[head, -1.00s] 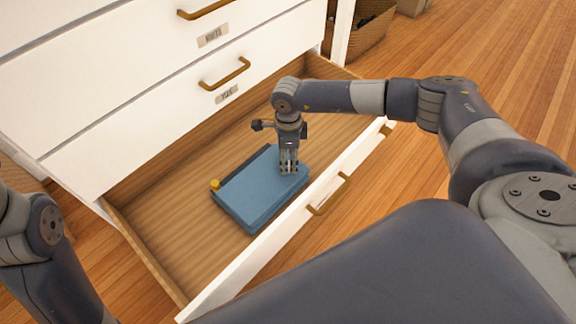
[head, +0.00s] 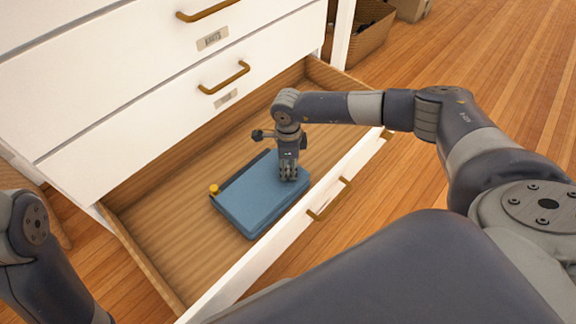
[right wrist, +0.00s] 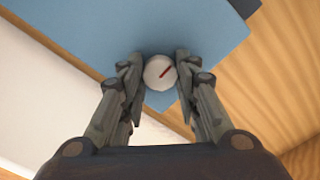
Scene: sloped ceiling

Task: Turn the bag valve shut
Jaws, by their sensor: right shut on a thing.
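A flat blue bag (head: 255,200) lies in the open drawer, with a dark strip along its far side and a small yellow piece (head: 213,188) at its left corner. The valve (right wrist: 160,73) is a round white knob with a red line, near one corner of the bag; the red line slants in the right wrist view. My right gripper (head: 288,178) points down over the bag's right end. Its two fingers (right wrist: 160,77) are shut on the valve from both sides. In the head view the fingers hide the valve. My left arm shows at the left edge, but its gripper is out of the picture.
The wooden drawer (head: 150,227) has free floor left of and behind the bag. Its white front (head: 262,262) with brass handles (head: 330,200) stands close to my right gripper. White closed drawers (head: 120,125) rise behind. A basket (head: 372,33) stands beyond.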

